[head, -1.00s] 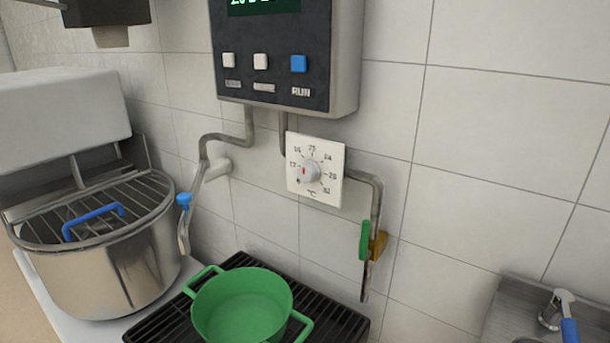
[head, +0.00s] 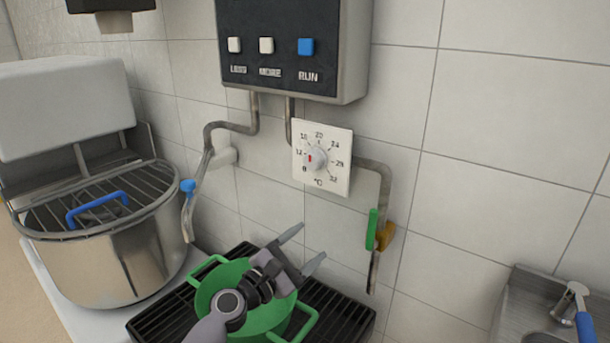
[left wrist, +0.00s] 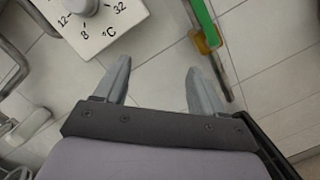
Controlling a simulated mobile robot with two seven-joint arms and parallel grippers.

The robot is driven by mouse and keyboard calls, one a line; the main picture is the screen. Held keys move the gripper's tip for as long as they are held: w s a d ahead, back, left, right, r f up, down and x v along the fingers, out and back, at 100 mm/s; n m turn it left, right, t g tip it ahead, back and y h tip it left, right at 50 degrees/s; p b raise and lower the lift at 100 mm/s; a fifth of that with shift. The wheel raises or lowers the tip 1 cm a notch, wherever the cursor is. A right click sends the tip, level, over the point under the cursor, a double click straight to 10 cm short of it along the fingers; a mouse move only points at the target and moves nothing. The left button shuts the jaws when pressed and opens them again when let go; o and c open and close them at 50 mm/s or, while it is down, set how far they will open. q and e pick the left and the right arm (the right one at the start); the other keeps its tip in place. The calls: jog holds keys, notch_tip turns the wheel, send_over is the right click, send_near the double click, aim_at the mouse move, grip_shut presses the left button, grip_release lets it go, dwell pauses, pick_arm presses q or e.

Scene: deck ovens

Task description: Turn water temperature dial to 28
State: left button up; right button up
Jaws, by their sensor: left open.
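My left gripper (head: 302,249) is open and empty, below the plate and in front of the green pot. In the left wrist view, the open fingers (left wrist: 158,85) point toward the wall below the plate (left wrist: 95,40), and the knob is cut by the top edge. My right gripper is not in view.
A control box (head: 290,75) with white and blue buttons hangs above the dial. Pipes run on both sides, with a green-handled valve (head: 371,230) at right. The green pot (head: 212,285) stands on a black grate (head: 340,315). A steel mixer bowl (head: 130,255) is at left.

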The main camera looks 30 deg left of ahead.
aim_at(310, 164)
pick_arm(q)
jog(key=w+a+r+n+t+y, duration=0.1)
jog(key=w+a+r+n+t, duration=0.15)
jog(key=r+n, duration=0.25)
jog(key=w+a+r+n+t+y, duration=0.1)
jog(key=a+r+n, duration=0.2)
jog(key=r+n, duration=0.2)
jog(key=shift+x, duration=3.65)
jog(key=shift+d, duration=0.15)
jog(key=c, duration=0.9)
jog(key=shift+c, duration=0.2)
